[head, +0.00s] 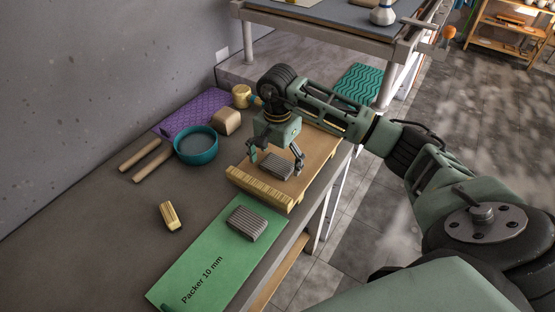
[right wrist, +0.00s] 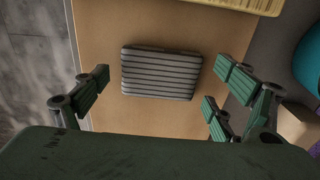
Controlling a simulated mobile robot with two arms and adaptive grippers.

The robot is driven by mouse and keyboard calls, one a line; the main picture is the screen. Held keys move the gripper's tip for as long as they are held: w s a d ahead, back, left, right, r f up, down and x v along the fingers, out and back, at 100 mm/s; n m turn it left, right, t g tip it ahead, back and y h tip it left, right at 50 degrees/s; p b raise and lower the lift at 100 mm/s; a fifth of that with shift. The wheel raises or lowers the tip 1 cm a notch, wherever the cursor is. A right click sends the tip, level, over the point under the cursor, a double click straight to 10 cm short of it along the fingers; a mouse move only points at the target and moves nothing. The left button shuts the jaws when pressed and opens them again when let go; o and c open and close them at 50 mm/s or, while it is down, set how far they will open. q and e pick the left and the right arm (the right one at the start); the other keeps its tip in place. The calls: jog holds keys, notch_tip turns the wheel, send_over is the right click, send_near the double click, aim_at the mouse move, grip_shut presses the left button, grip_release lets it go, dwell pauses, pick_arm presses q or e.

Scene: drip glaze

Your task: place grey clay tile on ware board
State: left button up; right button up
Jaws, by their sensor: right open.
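A grey ribbed clay tile (head: 277,165) lies flat on the tan ware board (head: 318,148). It shows whole in the right wrist view (right wrist: 161,73), with bare board (right wrist: 150,20) around it. A second grey ribbed tile (head: 246,223) lies on the green board marked "Packer 10 mm" (head: 200,268). My right gripper (head: 276,156) is open above the ware board, its fingers on either side of the first tile. In the right wrist view a gap shows between the tile and the fingers (right wrist: 160,92) on both sides. My left gripper is not in view.
A teal bowl (head: 196,146), a tan block (head: 227,121), a purple mat (head: 192,112), two wooden rods (head: 146,157) and a small yellowish block (head: 170,215) are left of the ware board. The bench's right edge runs close beside the boards. The bench's left front is clear.

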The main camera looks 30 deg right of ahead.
aim_at(277, 164)
jog(key=shift+r+p, duration=0.3)
notch_tip(277, 164, up, 12)
jog(key=b, duration=0.2)
jog(key=shift+f, duration=0.15)
